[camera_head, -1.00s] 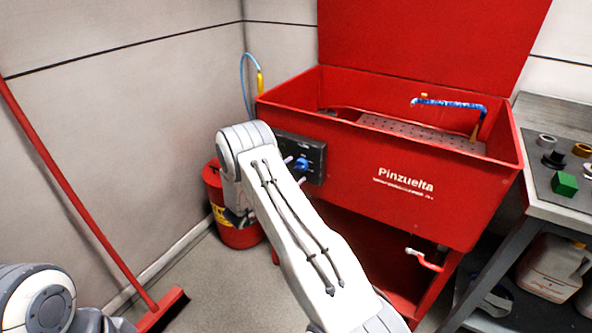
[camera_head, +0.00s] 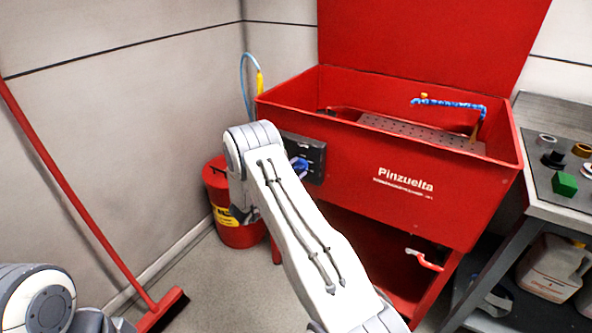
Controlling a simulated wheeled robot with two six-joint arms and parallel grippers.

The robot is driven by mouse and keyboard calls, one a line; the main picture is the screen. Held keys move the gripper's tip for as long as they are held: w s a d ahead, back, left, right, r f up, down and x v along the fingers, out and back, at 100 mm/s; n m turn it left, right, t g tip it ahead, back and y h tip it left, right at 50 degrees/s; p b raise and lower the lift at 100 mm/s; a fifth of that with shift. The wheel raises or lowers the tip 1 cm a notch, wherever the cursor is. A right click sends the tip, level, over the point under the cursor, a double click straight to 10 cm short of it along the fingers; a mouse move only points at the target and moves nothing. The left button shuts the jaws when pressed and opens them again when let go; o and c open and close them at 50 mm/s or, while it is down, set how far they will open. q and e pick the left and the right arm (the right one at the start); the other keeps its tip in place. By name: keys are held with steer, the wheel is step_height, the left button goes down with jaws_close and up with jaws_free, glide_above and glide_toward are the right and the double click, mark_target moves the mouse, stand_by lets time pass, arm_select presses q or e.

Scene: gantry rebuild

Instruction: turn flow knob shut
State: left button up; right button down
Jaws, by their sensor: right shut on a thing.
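The blue flow knob (camera_head: 301,163) sits on a dark control panel (camera_head: 316,155) on the front of the red parts washer (camera_head: 440,215). My right arm reaches up from the bottom and covers the panel's left part. My right gripper (camera_head: 297,168) is at the knob and shut on it, mostly hidden behind my own arm. The knob's exact angle is hard to tell. My left gripper is not in view; only part of my left arm shows at the lower left.
A red bin (camera_head: 236,222) stands left of the washer. A red broom (camera_head: 88,220) leans at the left wall. A workbench (camera_head: 540,205) with small parts and a green block (camera_head: 564,184) is at the right. A red-handled valve (camera_head: 425,260) sticks out under the basin.

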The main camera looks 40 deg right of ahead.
steer(key=shift+n, duration=0.3)
steer(key=n, duration=0.5)
steer(key=shift+f+n+h, duration=0.1)
steer(key=shift+n+h, duration=0.2)
steer(key=n+t, duration=0.1)
steer(key=n, duration=0.5)
steer(key=shift+n, duration=0.3)
steer(key=shift+c, duration=1.4)
jaws_free()
steer(key=shift+s, duration=0.1)
